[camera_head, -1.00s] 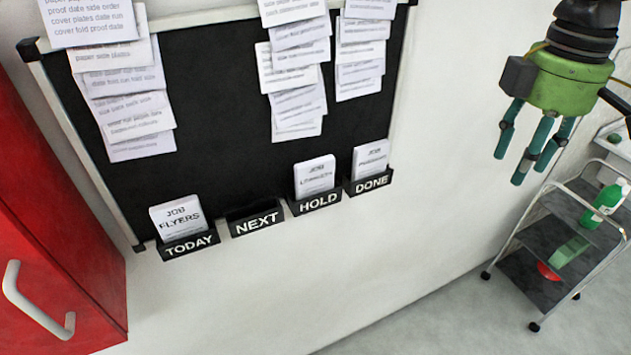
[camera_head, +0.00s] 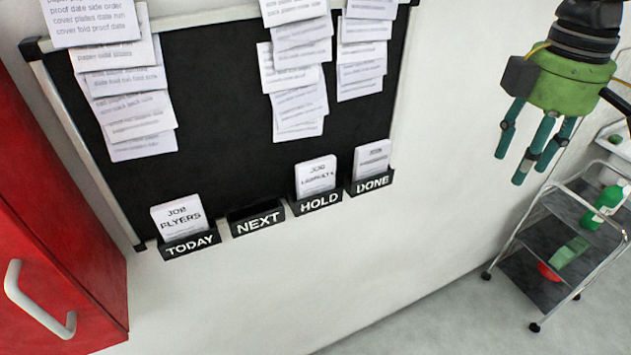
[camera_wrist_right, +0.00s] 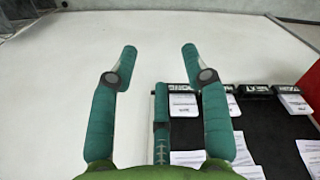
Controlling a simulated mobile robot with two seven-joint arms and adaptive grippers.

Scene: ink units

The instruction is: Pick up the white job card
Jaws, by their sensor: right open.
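A white job card reading JOB FLYERS (camera_head: 181,217) stands upright in the black TODAY pocket (camera_head: 189,246) at the board's lower left. Similar white cards stand in the HOLD pocket (camera_head: 315,176) and the DONE pocket (camera_head: 372,158). The NEXT pocket (camera_head: 257,221) looks empty. My right gripper (camera_head: 525,166) is open and empty, well to the right of the board. In the right wrist view, its green fingers (camera_wrist_right: 159,52) are spread, with the pockets and the TODAY card (camera_wrist_right: 291,104) beyond them to the right. My left gripper is out of view.
The black board (camera_head: 220,120) carries several hanging paper sheets (camera_head: 300,80). A red cabinet (camera_head: 50,220) with a white handle stands at the left, near the TODAY pocket. A wheeled cart (camera_head: 530,265) with bottles stands at the right. The white wall (camera_head: 450,150) between is clear.

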